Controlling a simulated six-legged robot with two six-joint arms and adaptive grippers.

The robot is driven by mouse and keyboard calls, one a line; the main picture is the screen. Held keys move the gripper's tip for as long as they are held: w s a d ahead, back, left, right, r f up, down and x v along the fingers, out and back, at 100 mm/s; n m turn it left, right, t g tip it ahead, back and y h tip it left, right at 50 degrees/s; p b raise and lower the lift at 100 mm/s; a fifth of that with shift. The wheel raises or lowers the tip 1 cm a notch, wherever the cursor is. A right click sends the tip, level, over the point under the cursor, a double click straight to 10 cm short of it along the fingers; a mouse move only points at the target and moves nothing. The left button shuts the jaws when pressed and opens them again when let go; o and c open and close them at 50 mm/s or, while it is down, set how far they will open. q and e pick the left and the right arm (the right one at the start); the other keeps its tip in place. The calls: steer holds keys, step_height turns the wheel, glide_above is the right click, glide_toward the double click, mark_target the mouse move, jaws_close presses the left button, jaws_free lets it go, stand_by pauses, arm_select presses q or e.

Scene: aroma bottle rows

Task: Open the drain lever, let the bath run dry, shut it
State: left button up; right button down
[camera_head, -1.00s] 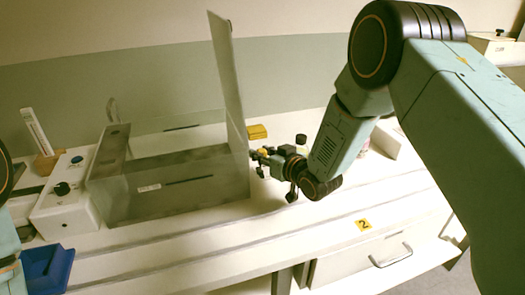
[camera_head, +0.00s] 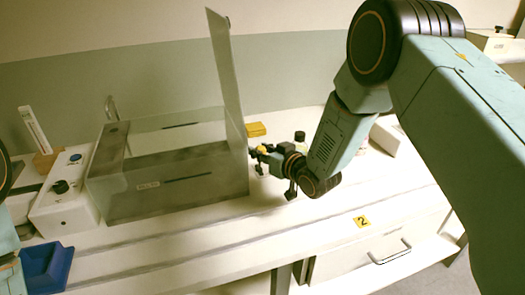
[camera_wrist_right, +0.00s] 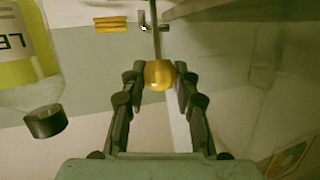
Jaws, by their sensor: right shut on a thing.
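The bath (camera_head: 222,190) is a see-through grey tank on the bench, with its clear lid (camera_head: 226,75) standing up at its right end. I cannot clearly make out a water level in it. My right gripper (camera_head: 256,151) is low beside the bath's right end. In the right wrist view, its fingers (camera_wrist_right: 158,77) are shut on the yellow knob of the drain lever (camera_wrist_right: 158,74). A thin rod runs away from the knob. The lever's exact angle is hard to tell. Only pieces of my left arm show at the left edge; its gripper is out of view.
A white control box (camera_head: 66,207) with a black dial stands left of the bath, and a blue tray (camera_head: 46,268) is in front of it. A yellow block (camera_head: 256,129) lies behind my right gripper. A bottle of yellow liquid (camera_wrist_right: 30,62) is close by in the wrist view.

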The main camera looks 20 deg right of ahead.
steer(key=shift+s+a+f, duration=0.15)
steer(key=shift+s+f, duration=0.2)
steer(key=shift+f, duration=0.2)
steer(key=c, duration=1.4)
jaws_free()
steer(key=o, duration=0.3)
steer(key=shift+w+r, duration=0.15)
steer(key=shift+r, duration=0.05)
steer(key=shift+o, duration=0.4)
steer(key=shift+r, duration=0.1)
steer(key=v, duration=1.2)
